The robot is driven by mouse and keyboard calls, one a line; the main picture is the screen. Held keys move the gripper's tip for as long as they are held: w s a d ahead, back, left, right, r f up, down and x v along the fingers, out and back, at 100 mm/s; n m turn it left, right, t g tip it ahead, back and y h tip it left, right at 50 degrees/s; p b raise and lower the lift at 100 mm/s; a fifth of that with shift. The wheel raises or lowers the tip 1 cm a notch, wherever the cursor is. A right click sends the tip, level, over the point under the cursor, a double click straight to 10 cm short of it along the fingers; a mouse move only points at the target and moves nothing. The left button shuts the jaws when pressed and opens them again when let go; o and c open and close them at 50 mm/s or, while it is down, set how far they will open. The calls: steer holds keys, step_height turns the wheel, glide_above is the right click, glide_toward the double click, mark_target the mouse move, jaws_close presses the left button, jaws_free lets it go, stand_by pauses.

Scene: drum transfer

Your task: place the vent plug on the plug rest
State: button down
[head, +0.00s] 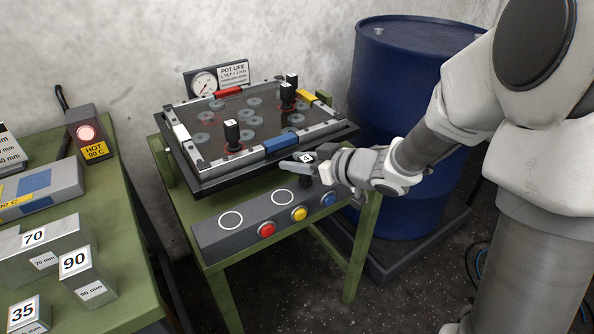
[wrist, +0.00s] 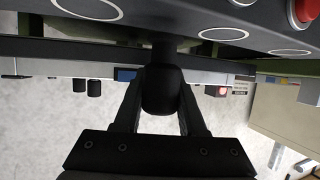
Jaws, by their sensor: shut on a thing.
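My gripper (head: 307,166) is at the tray's front right corner, above the right end of a grey bar. In the wrist view my gripper (wrist: 161,98) is shut on a black knob (wrist: 161,91), which I take to be the vent plug; in the head view the plug (head: 305,157) shows a small white label and is partly hidden. Its lower end is not clear. The grey bar (head: 214,243) has white rings on top and red, yellow and blue buttons in front. It may be the plug rest; no label says so. Its rings also show in the wrist view (wrist: 222,33).
A dark tray (head: 212,187) with clear discs and several black knobs (head: 232,134) stands on a green table behind the bar. A blue drum (head: 395,110) stands close behind my arm. A left bench holds numbered blocks (head: 75,262) and a hot-warning box (head: 88,140).

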steer(key=shift+f, duration=0.5)
steer(key=shift+f, duration=0.15)
steer(key=shift+c, duration=2.4)
jaws_free()
